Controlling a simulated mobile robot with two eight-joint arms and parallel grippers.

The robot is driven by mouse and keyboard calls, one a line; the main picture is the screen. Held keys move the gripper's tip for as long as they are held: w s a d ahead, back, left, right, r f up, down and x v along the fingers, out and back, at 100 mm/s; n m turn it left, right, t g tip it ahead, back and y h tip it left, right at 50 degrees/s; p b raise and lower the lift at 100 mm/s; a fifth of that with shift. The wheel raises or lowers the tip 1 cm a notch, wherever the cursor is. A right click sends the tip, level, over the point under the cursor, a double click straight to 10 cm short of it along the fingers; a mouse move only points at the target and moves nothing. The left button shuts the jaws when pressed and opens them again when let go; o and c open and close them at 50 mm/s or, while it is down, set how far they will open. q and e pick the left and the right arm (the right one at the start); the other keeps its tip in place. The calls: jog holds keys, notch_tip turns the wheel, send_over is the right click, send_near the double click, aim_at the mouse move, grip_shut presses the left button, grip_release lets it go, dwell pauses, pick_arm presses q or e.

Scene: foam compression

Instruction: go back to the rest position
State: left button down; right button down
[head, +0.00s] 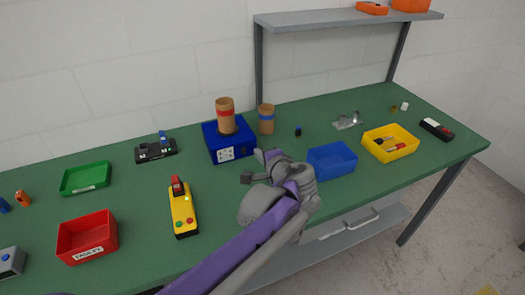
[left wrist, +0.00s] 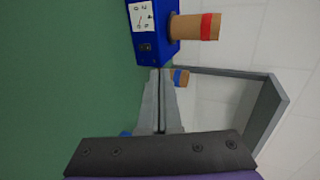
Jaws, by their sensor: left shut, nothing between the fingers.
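My left gripper (head: 262,167) is over the middle of the green bench, in front of the blue box. Its two fingers (left wrist: 159,78) are together with nothing between them. The blue box (head: 230,142) has a white label panel, and a brown cylinder with a red band (head: 226,115) stands upright on it. A brown cylinder with a blue band (head: 266,119) stands on the bench just right of the box. In the left wrist view this cylinder (left wrist: 181,77) is partly hidden behind the fingertips. My right gripper is not in view.
A yellow handheld controller (head: 183,212), red bin (head: 87,237) and green tray (head: 86,178) lie to the left. A blue bin (head: 332,160) and yellow bin (head: 390,143) with items inside are to the right. A grey shelf (head: 345,18) rises at the back.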

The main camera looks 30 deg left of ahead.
pick_arm(q)
jog(key=s+f+n+g+h+p, duration=0.1)
jog(key=s+f, duration=0.1)
jog(key=s, duration=0.3)
jog(key=s+d+f+n+g+h+p, duration=0.1)
jog(key=s+f+n+h, duration=0.1)
jog(key=s, duration=0.3)
jog(key=s+d+f+n+h+p, duration=0.1)
jog(key=s+f+h, duration=0.1)
jog(key=s+f, duration=0.1)
jog(key=shift+s+d+g, duration=0.15)
jog(key=shift+s+g, duration=0.25)
jog(key=shift+s, duration=0.5)
jog(key=s+d+f+n+h+p, duration=0.1)
jog(key=s+d+f+n+h, duration=0.3)
jog(key=s+d, duration=0.2)
jog(key=s, duration=0.2)
jog(key=shift+s+d+f+h, duration=0.3)
jog(key=shift+s+d+h, duration=0.1)
